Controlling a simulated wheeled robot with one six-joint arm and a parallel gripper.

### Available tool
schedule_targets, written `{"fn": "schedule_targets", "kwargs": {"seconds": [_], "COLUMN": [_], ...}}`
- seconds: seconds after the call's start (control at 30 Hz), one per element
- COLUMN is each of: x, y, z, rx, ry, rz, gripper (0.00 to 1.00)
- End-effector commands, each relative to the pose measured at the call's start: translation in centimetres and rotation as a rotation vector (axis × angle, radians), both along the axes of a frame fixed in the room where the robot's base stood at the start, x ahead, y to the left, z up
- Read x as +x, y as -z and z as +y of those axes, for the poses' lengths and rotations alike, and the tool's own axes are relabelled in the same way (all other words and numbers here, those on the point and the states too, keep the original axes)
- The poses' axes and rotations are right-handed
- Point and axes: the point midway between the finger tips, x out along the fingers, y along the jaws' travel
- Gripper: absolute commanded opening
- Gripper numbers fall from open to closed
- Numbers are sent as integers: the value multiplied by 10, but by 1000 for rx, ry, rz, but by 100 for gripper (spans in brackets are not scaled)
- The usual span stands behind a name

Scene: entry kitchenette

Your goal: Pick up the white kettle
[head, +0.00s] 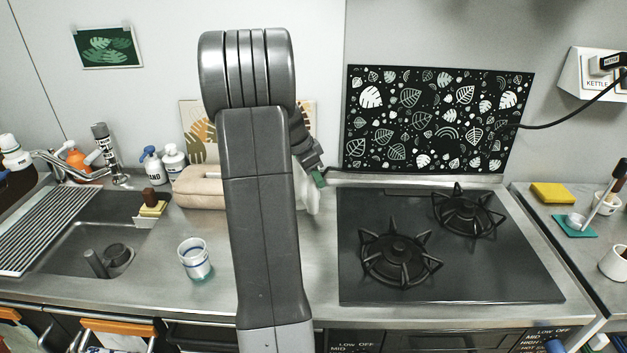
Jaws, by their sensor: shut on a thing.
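The white kettle (313,198) is mostly hidden behind my arm in the head view. Only a white strip of its right side shows, over the counter just left of the stove. My gripper (318,178) shows in part to the right of my arm, at the top of this white strip, and is shut on the kettle. The fingertips and the grasped part are largely hidden. I cannot tell whether the kettle's base touches the counter.
The black stove (450,282) lies right of the kettle. A striped glass (195,258) stands on the counter near the sink (75,250). A beige rounded object (198,188) lies behind. Soap bottles (174,160) stand at the back left. A cable (560,121) hangs at right.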

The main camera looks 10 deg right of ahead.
Motion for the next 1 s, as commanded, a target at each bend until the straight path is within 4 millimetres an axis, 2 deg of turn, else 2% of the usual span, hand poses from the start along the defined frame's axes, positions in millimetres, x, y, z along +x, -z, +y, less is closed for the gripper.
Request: {"fn": "schedule_targets", "kwargs": {"seconds": [0.27,0.6,0.8,1.0], "x": [1,1,1,1], "y": [-50,-124,-153,-166], "z": [0,0,0,0], "rx": [-1,0,0,-1], "ry": [1,1,1,1], "rz": [-11,-10,-7,-6], "gripper": [0,0,0,0]}}
